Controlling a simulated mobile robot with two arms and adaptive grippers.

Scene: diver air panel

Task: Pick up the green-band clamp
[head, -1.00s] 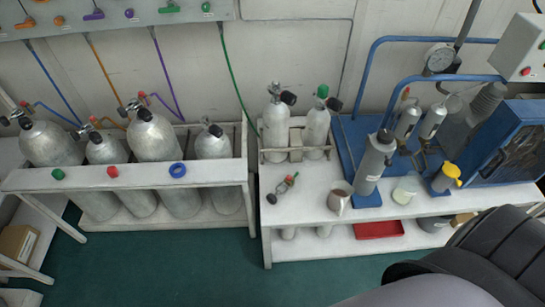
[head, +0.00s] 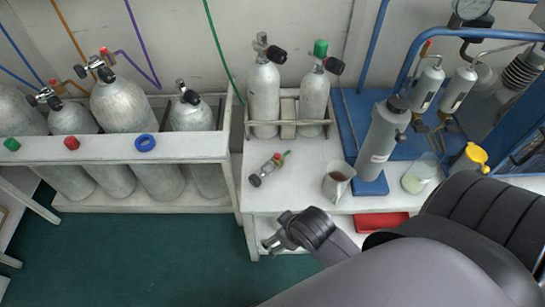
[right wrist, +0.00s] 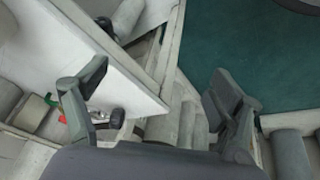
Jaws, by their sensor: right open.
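A small metal fitting with a black knob and red and green parts lies on the white bench in the head view; it looks to be the green-band clamp (head: 269,169). My right gripper (head: 277,232) is open and empty at the bench's front edge, nearer the camera than the clamp and apart from it. In the right wrist view, the open fingers of my right gripper (right wrist: 155,100) are spread wide. The clamp's black knob (right wrist: 117,118) shows beside the left finger, which hides part of the clamp. My left gripper is not in view.
A metal jug (head: 338,183) stands right of the clamp, with a grey cylinder (head: 382,145) and glass beaker (head: 420,174) beyond it. Two small tanks (head: 263,95) stand in a rack behind. A red tray (head: 381,222) sits below.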

